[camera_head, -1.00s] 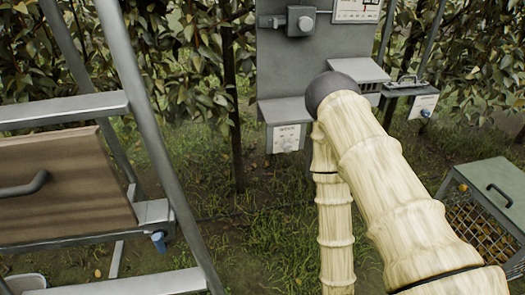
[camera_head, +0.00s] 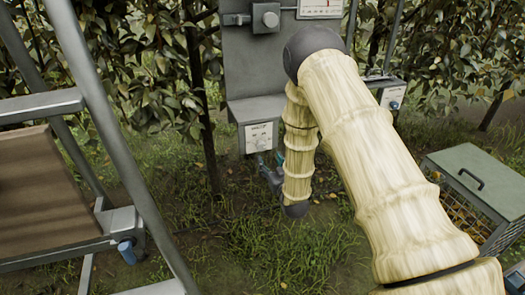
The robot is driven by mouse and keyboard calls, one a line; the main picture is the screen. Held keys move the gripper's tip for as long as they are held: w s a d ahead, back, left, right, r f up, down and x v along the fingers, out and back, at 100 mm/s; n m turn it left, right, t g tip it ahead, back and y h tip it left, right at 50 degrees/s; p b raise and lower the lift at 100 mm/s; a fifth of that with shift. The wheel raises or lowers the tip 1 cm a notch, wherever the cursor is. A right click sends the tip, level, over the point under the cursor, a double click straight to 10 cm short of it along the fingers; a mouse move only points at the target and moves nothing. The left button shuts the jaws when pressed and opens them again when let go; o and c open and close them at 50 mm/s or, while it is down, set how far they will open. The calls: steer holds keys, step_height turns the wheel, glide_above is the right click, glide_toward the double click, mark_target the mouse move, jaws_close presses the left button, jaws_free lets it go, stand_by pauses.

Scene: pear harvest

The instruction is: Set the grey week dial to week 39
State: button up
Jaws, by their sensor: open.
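The white week panel (camera_head: 259,136) is fixed low on the front of a grey metal stand, under its shelf. Its label and marks are small and I cannot read the setting. The grey week dial (camera_head: 261,144) is a small knob on the panel's lower part. My gripper (camera_head: 266,164) shows as a small dark shape just below and in front of the panel, partly behind my forearm. It is open and appears empty. I cannot tell whether its fingers touch the dial.
The stand's grey shelf (camera_head: 256,108) juts out above the panel. Another white panel with a blue knob (camera_head: 393,105) is at right. A grey metal frame (camera_head: 112,140) with a brown board is at left. A mesh crate (camera_head: 478,190) stands at right. Grass between is clear.

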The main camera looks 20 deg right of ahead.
mark_target(262, 149)
steer(key=w, duration=0.9)
steer(key=shift+w+a+p, duration=0.15)
steer(key=shift+w+p, duration=0.05)
steer(key=shift+p, duration=0.2)
steer(key=shift+f, duration=0.1)
steer(key=c, duration=1)
